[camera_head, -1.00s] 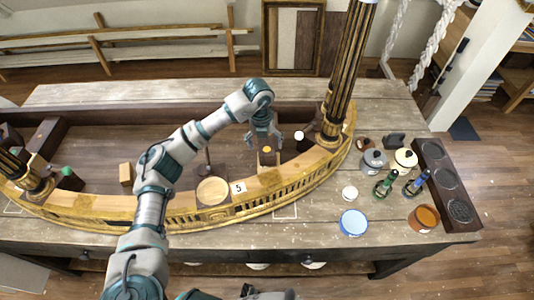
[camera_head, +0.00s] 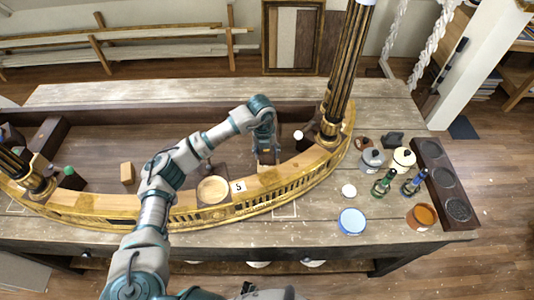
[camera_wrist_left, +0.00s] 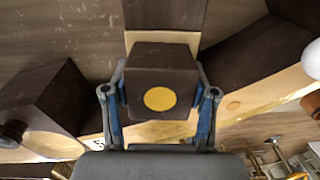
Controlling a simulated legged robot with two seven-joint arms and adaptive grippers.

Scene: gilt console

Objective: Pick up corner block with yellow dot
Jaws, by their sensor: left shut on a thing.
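The dark corner block with a yellow dot (camera_wrist_left: 162,68) is between the fingers of my left gripper (camera_wrist_left: 160,105) in the left wrist view, its yellow dot facing the camera. In the head view my left gripper (camera_head: 267,152) points down over the inner edge of the curved gilt rail, and its hand covers most of the block. The fingers touch the block on both sides. I cannot tell whether the block is clear of the surface below it. My right gripper is not in view.
The curved gilt rail (camera_head: 105,204) runs along the front, with a tall gilt column (camera_head: 343,70) just right of my gripper. A dark block with a white dot (camera_head: 303,139) stands close by. Pots, bottles and a blue-rimmed dish (camera_head: 352,221) are on the right.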

